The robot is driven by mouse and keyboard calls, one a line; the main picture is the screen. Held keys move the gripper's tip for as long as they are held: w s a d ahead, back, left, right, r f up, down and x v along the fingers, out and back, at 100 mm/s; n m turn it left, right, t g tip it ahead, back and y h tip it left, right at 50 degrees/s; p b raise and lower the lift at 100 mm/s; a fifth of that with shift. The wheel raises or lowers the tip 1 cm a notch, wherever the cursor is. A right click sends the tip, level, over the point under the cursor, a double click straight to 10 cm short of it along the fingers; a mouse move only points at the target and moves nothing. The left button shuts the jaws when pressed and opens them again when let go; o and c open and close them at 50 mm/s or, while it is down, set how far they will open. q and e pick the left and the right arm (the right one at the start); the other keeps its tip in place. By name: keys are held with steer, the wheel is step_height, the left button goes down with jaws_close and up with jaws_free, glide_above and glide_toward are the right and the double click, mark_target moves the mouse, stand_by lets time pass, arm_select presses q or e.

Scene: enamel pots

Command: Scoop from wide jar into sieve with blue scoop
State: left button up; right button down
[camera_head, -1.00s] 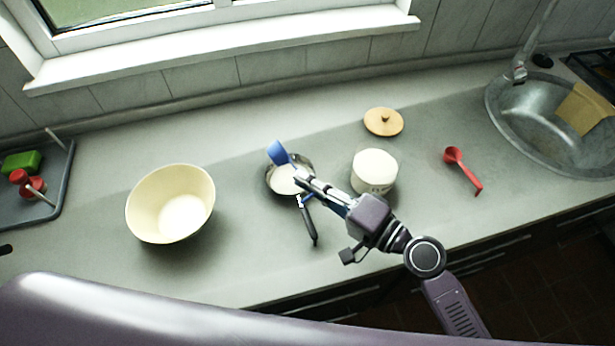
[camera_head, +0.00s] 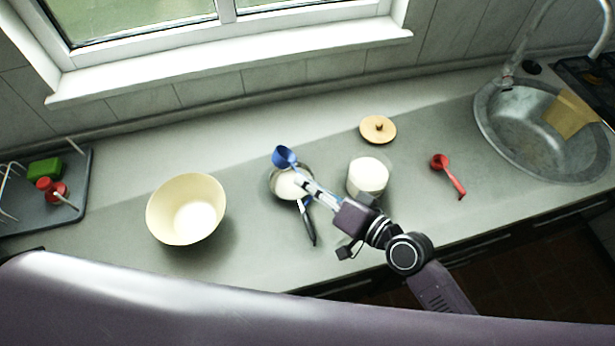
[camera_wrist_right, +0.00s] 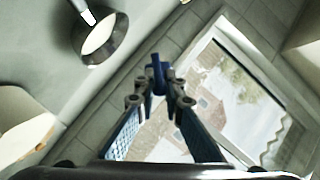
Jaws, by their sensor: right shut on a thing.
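The blue scoop (camera_head: 284,157) is held in my right gripper (camera_head: 306,184), which is shut on its handle. The scoop's bowl is over the far rim of the sieve, and its inside looks empty and blue. The sieve (camera_head: 279,187) is a small round metal one with a dark handle, and white material lies in it. The wide jar (camera_head: 367,180) stands to its right, full of white material to near the top. In the right wrist view the gripper (camera_wrist_right: 160,88) closes on the blue handle (camera_wrist_right: 158,70). My left gripper is not in view.
A cream bowl (camera_head: 187,209) stands left of the sieve. A wooden lid (camera_head: 378,129) lies behind the jar, and a red scoop (camera_head: 448,174) lies to its right. A sink (camera_head: 545,130) is at the right, a grey tray (camera_head: 75,200) at the left.

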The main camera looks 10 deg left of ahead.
steer(key=r+n+p, duration=0.1)
steer(key=p, duration=0.2)
steer(key=shift+r+h, duration=0.3)
steer(key=shift+r, duration=0.05)
steer(key=shift+r+n+h, duration=0.1)
steer(key=shift+n+h, duration=0.2)
steer(key=shift+n, duration=0.4)
step_height(320, 180, up, 3)
steer(key=n+t+h, duration=0.1)
steer(key=n+h, duration=0.1)
steer(key=n, duration=0.1)
steer(key=shift+n, duration=0.3)
